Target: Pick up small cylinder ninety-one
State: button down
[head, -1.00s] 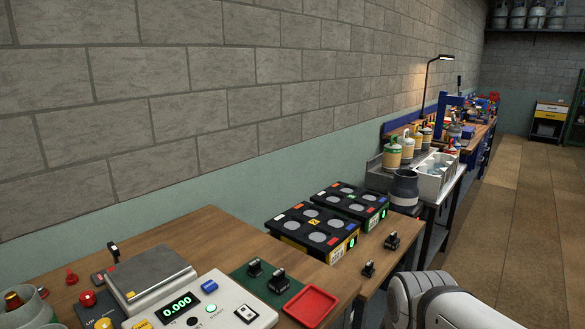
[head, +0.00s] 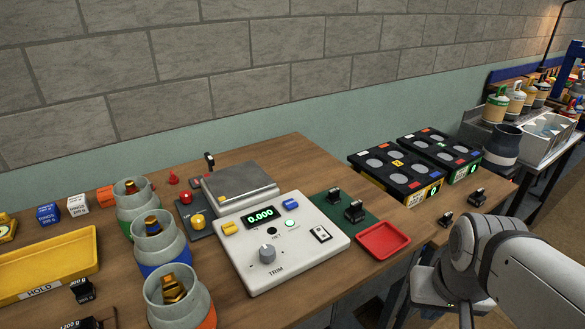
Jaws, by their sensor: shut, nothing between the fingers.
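Three squat grey cylinders with brass tops stand in a row on the bench: one with a green band (head: 133,200), one with a blue band (head: 160,245), and one with an orange band (head: 180,297). I can read no number on them, so I cannot tell which thing is small cylinder ninety-one. My white arm enters at the lower right, beyond the red tray. My gripper's fingers are not visible.
A scale with a steel plate (head: 238,187) and a control box reading 0.000 (head: 285,248) stand mid-bench. A red tray (head: 383,241) sits near the front edge, a yellow HOLD tray (head: 50,266) at left. Two black racks with round wells (head: 396,172) stand behind. A dark pot (head: 502,146) stands further right.

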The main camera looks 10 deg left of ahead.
aim_at(133, 196)
jog(key=u, duration=1.1)
